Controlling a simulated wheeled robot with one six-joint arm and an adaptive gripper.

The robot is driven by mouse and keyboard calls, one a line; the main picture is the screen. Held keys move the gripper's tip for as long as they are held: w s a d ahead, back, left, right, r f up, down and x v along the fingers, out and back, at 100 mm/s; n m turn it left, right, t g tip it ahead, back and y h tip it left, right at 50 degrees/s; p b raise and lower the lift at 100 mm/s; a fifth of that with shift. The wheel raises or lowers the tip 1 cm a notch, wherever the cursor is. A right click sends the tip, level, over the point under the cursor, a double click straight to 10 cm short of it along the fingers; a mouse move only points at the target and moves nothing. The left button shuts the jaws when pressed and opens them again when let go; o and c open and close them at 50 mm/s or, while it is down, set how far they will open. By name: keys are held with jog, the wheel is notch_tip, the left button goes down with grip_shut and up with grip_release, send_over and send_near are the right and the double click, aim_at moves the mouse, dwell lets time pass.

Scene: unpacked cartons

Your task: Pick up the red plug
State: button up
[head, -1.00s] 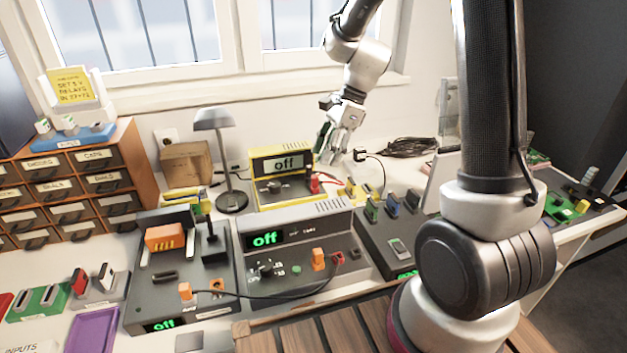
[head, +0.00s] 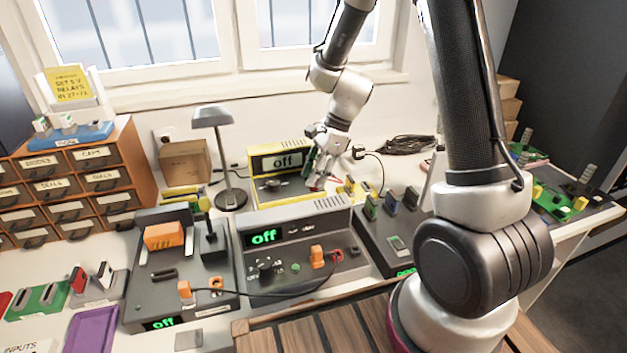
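The red plug sits at the right end of the front of the yellow device (head: 298,207), which has an "off" display. My gripper (head: 317,176) is now right over that spot, with its fingers pointing down. The fingers cover nearly all of the plug, so only a trace of red shows near their tips. I cannot tell whether the fingers touch the plug, or whether they are open or shut on it.
A grey device (head: 300,225) with an orange plug (head: 317,257) stands in front. A desk lamp (head: 213,116) stands left of the yellow device. Small yellow blocks (head: 350,187) and a black-cabled adapter (head: 358,152) lie close on the right. Drawers (head: 90,185) stand far left.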

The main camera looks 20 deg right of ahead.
jog(key=c, duration=0.4)
notch_tip(320, 180, up, 10)
jog(key=shift+r, duration=0.1)
dwell(0.5)
